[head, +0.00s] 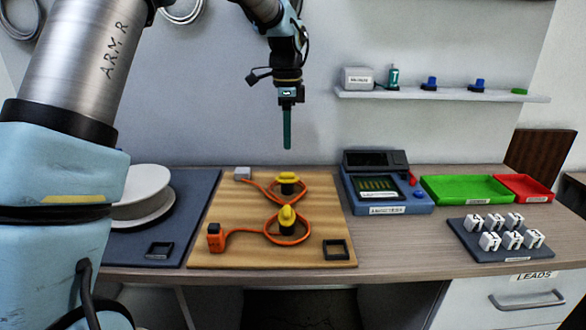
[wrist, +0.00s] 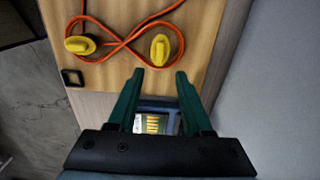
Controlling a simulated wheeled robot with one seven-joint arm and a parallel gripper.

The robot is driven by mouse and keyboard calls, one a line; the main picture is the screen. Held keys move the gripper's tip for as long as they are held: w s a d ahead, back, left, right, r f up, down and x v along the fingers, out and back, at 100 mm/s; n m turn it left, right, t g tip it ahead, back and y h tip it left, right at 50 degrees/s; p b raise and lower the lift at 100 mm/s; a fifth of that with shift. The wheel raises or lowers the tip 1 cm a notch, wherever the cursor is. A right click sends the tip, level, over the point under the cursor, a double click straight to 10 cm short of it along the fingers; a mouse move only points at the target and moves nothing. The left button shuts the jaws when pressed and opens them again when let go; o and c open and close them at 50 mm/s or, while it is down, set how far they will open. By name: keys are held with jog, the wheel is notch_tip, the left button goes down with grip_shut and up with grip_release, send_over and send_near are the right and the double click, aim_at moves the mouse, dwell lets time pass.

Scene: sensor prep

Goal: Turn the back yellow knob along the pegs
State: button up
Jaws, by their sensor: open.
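The back yellow knob (head: 287,177) sits on a dark peg on the wooden board (head: 215,240); its grip bar lies left-right, across the line between the pegs. It also shows in the wrist view (wrist: 160,49). The front yellow knob (head: 287,216), also in the wrist view (wrist: 79,45), has its bar along that line. An orange cable (head: 308,222) loops around both pegs in a figure eight. My gripper (head: 287,147) points down, high above the board's back part, apart from both knobs. In the wrist view its green fingers (wrist: 155,76) are spread and empty.
A blue tester (head: 420,203) stands right of the board. Green (head: 460,202) and red (head: 545,197) trays and a mat of white blocks (head: 470,248) lie farther right. A white spool (head: 145,218) stands left. A wall shelf (head: 440,97) is at the back right.

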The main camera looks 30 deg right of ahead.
aim_at(287, 173)
notch_tip(287, 173, down, 9)
jog(key=shift+a+f+p, duration=0.1)
jog(key=shift+f+p, duration=0.1)
jog(key=shift+p, duration=0.65)
grip_shut()
